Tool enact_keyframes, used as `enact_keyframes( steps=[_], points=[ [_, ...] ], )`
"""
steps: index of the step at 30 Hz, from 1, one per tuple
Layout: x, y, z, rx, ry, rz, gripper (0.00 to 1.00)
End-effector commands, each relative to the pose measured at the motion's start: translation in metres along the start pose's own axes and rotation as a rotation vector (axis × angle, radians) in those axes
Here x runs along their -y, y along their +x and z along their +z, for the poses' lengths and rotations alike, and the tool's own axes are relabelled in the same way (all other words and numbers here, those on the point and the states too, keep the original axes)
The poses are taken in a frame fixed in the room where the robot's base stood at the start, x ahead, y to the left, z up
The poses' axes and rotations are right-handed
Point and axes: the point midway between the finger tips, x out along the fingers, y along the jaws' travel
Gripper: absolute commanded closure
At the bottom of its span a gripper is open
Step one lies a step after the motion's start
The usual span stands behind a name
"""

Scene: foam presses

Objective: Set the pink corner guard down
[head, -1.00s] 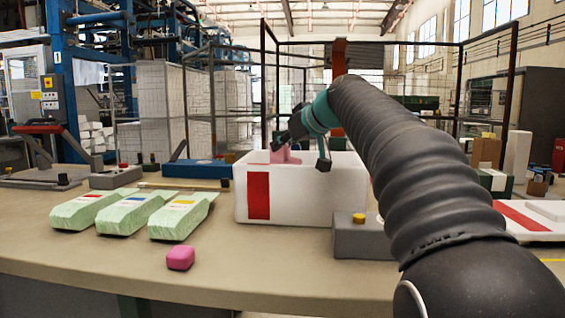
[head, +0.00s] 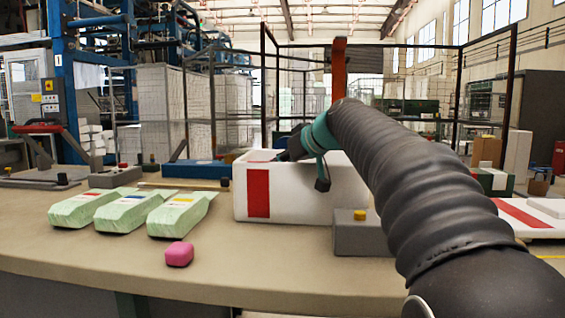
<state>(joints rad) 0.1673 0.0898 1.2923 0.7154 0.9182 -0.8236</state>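My gripper (head: 290,153) reaches down into the open white box with a red front patch (head: 310,205), in the middle of the table. Its fingertips are behind the front wall of the box, so I cannot see whether they are open or shut.
Several pale green wrapped packs (head: 130,210) lie left of the box. A grey control box with a yellow button (head: 365,238) stands at its right front corner. A blue case (head: 197,169) lies behind. The front of the table (head: 110,265) is mostly clear.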

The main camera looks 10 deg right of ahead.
Motion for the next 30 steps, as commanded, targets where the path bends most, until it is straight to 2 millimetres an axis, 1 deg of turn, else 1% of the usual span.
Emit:
enact_keyframes(
  steps=[4,8,9,11,12,20,25,27,28,30],
  points=[
    [0.000,0.002,0.004,0.000,0.000,0.000,1.00],
    [0.000,0.002,0.004,0.001,0.000,0.000,1.00],
    [0.000,0.003,0.005,0.002,0.000,0.000,0.77],
    [0.000,0.003,0.005,0.002,0.001,-0.001,0.62],
    [0.000,0.003,0.005,0.002,0.001,-0.001,0.59],
    [0.000,0.003,0.005,0.004,0.001,-0.001,0.59],
    [0.000,-0.002,-0.004,0.004,0.001,-0.001,0.59],
    [0.000,-0.006,-0.011,0.003,0.001,-0.001,0.59],
    [-0.001,-0.010,-0.007,0.001,0.000,0.001,0.59],
    [-0.001,-0.025,-0.006,-0.001,0.000,0.004,0.59]
  ],
)
